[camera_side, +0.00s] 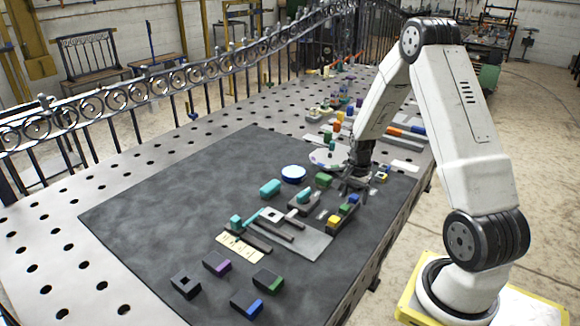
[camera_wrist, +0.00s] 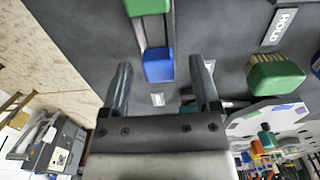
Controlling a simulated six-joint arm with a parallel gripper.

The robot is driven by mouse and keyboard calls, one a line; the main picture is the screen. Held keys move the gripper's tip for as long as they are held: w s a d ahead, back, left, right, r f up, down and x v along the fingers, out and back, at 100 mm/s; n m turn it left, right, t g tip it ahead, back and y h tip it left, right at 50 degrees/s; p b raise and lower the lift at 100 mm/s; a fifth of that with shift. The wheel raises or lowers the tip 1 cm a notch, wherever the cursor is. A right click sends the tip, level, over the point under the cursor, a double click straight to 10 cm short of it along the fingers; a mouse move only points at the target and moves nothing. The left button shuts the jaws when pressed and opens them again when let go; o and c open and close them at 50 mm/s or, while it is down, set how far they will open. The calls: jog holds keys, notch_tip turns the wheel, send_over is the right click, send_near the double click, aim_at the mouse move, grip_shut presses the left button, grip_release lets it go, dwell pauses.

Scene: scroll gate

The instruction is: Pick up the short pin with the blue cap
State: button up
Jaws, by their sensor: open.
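The blue cap (camera_side: 353,199) sits at the far end of a grey rack, beside green and yellow caps. In the wrist view the blue cap (camera_wrist: 158,66) shows from above in the rack's channel, with the green cap (camera_wrist: 148,6) apart from it. Its pin shaft is hidden, so I cannot tell its length. My gripper (camera_side: 353,190) is just above and beside this end of the rack. In the wrist view my gripper (camera_wrist: 160,72) is open and empty, with the blue cap lying between the fingertips in the picture; no contact is visible.
A green-topped brush (camera_wrist: 275,75) and a HOLD label (camera_wrist: 279,27) lie to the right in the wrist view. Several capped blocks, including a blue-ended one (camera_side: 247,304), stand on the dark mat (camera_side: 150,215).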

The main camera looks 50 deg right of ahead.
jog(key=shift+c, duration=0.2)
grip_shut()
jog(key=shift+r, duration=0.1)
jog(key=shift+r, duration=0.65)
jog(key=s+a+r, duration=0.7)
jog(key=s+r, duration=0.4)
jog(key=shift+s+a+r, duration=0.25)
jog(key=shift+s+a, duration=0.05)
jog(key=shift+s, duration=0.05)
dwell(0.6)
